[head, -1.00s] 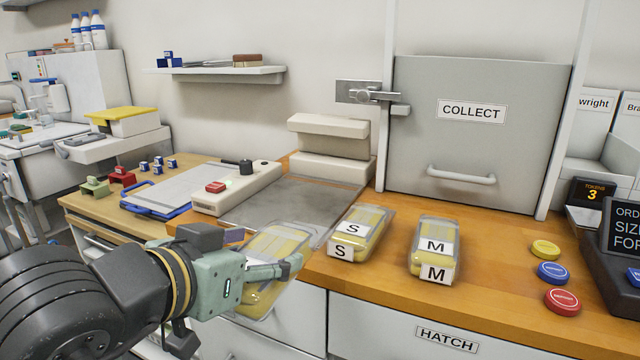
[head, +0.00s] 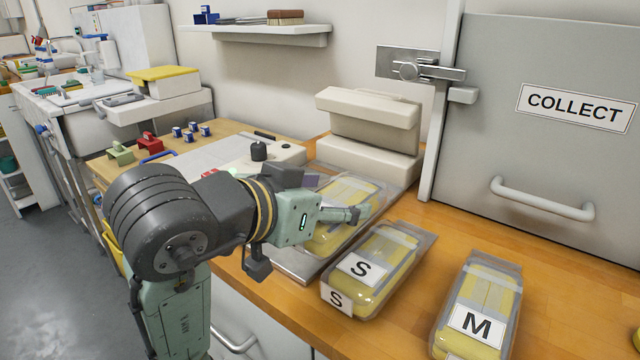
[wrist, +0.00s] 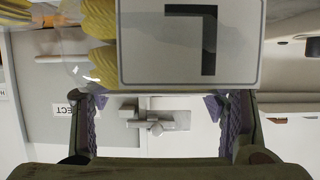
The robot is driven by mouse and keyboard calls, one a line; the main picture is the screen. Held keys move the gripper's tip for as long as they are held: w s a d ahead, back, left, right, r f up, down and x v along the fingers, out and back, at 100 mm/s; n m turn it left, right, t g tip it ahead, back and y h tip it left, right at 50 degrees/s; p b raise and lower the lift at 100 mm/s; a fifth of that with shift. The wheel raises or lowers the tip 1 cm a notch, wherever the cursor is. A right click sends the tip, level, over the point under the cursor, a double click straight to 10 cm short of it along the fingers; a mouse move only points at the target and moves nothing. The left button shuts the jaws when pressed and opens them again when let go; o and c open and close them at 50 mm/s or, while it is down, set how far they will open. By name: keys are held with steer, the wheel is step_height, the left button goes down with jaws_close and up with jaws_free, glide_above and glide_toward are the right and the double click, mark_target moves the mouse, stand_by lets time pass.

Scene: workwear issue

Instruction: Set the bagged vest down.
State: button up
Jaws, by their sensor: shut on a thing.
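The bagged vest (head: 352,190), folded yellow in a clear bag, is held in my gripper (head: 345,213). It is over the grey metal plate (head: 292,262) on the counter; I cannot tell whether it touches the plate. In the wrist view my gripper (wrist: 160,120) shows its two fingers apart, with the bag (wrist: 100,62) above them, its white label (wrist: 190,42) reading an upside-down L. The gripper's fingers and palm cover part of the bag in the head view.
Close to the right are a bagged vest marked S (head: 372,268) and one marked M (head: 480,305). A cream block-shaped device (head: 365,120) stands behind the plate. The COLLECT hatch (head: 545,130) is shut. A control box with a black knob (head: 259,151) is at the left.

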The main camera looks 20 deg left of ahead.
steer(key=w+a, duration=0.2)
steer(key=w, duration=0.1)
steer(key=w+a+p, duration=0.1)
steer(key=w+a, duration=0.2)
steer(key=w, duration=0.1)
steer(key=w+a+f+p, duration=0.1)
steer(key=w+a, duration=0.1)
steer(key=w, duration=0.2)
steer(key=shift+a+f, duration=0.1)
steer(key=shift+a, duration=0.15)
steer(key=shift+w+a+f, duration=0.1)
steer(key=shift+w, duration=0.05)
steer(key=shift+f+p, duration=0.35)
steer(key=shift+f, duration=1.35)
steer(key=shift+f, duration=0.2)
steer(key=o, duration=1.2)
steer(key=shift+r, duration=0.15)
